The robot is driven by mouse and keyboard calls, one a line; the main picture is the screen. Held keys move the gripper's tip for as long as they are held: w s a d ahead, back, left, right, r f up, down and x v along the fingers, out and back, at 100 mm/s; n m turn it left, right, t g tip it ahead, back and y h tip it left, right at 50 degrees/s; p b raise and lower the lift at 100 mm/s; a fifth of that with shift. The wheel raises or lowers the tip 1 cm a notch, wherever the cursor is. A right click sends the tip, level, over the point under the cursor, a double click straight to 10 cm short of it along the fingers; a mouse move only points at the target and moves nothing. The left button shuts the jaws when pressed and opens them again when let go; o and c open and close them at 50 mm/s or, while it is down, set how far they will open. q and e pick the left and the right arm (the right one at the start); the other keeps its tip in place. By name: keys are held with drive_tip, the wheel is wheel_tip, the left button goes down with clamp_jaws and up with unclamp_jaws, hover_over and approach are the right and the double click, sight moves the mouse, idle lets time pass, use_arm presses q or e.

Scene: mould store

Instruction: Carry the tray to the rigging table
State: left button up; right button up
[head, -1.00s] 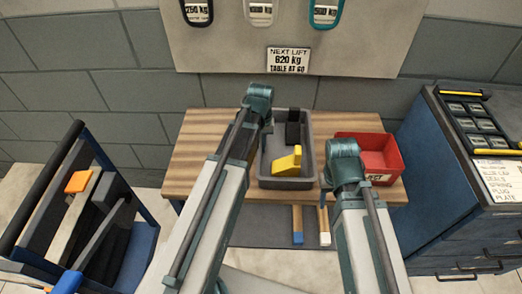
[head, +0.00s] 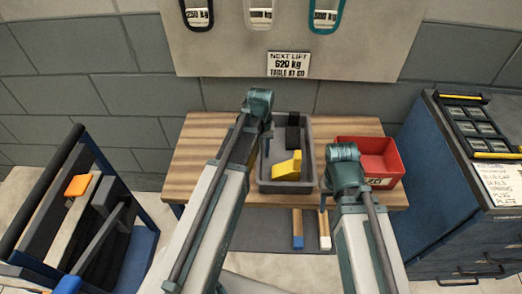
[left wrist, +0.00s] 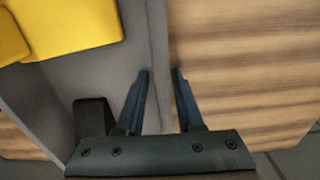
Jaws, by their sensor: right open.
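The grey tray (head: 264,181) lies on a wooden table (head: 190,160) and holds a yellow angled block (head: 287,167) and a black block (head: 293,135). My left gripper (head: 268,127) is at the tray's left rim, partly hidden by its own wrist. In the left wrist view its two fingers (left wrist: 160,72) stand apart on either side of the tray wall (left wrist: 157,40), with gaps showing; I cannot tell whether they touch it. My right gripper (head: 323,187) is at the tray's right rim, open, mostly hidden by its wrist. Nothing in view is marked as the rigging table.
A red bin (head: 392,147) stands close right of the tray. A blue drawer cabinet (head: 425,180) is at the right, a dark rack (head: 75,200) at the left. Wood bars (head: 297,228) show below the table's front.

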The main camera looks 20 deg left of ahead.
use_arm(q)
wheel_tip(320, 180, up, 12)
drive_tip(key=p, duration=1.2)
drive_tip(key=shift+r, duration=0.1)
drive_tip(key=s+d+m+y, duration=0.1)
drive_tip(key=s+d+m, duration=0.6)
drive_tip(key=s+d, duration=0.6)
drive_tip(key=shift+s+d, duration=0.3)
drive_tip(key=shift+d, duration=0.3)
